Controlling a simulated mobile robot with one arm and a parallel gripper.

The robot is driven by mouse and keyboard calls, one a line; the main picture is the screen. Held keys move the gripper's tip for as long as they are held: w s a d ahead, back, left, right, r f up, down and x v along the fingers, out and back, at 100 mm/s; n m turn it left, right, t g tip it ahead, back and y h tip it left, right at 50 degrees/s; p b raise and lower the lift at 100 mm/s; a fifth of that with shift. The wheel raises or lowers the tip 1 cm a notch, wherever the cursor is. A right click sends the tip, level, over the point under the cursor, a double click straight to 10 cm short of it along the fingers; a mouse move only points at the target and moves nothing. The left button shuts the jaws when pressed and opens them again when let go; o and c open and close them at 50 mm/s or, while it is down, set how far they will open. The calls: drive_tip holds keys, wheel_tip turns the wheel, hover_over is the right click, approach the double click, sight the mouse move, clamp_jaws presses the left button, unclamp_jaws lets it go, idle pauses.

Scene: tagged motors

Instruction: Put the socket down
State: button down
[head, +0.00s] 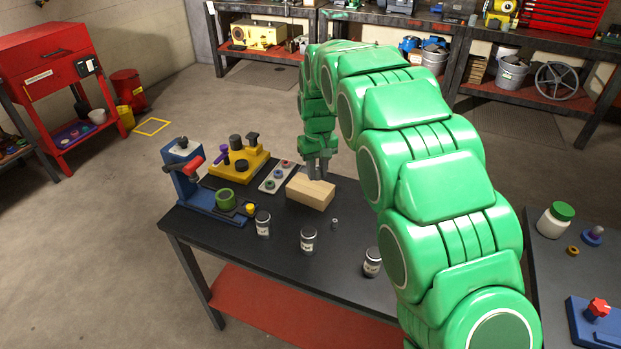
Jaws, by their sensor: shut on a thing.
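My gripper (318,170), at the end of my green arm, points down just over the top of a pale wooden block (311,193) on the dark table (285,275). Its fingers are shut on the socket, which is too small and too covered by the fingers to make out. I cannot tell whether the socket touches the block. Three dark motors with white tags stand on the table: one on the left (263,224), one in the middle (308,241), and one on the right (372,262) beside my arm.
A small grey metal piece (335,222) lies in front of the block. A light tray with coloured rings (277,177), a yellow fixture (233,168) and a blue stand (190,180) fill the left. The front of the table has bare room. My arm hides the table's right part.

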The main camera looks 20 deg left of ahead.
drive_tip(key=w+a+f, duration=0.2)
drive_tip(key=w, duration=0.1)
hover_over(310, 186)
drive_tip(key=shift+w+f, duration=0.15)
drive_tip(key=shift+f, duration=4.35)
drive_tip(key=shift+f, duration=0.15)
drive_tip(key=c, duration=0.9)
unclamp_jaws()
drive_tip(key=shift+r, duration=6.15)
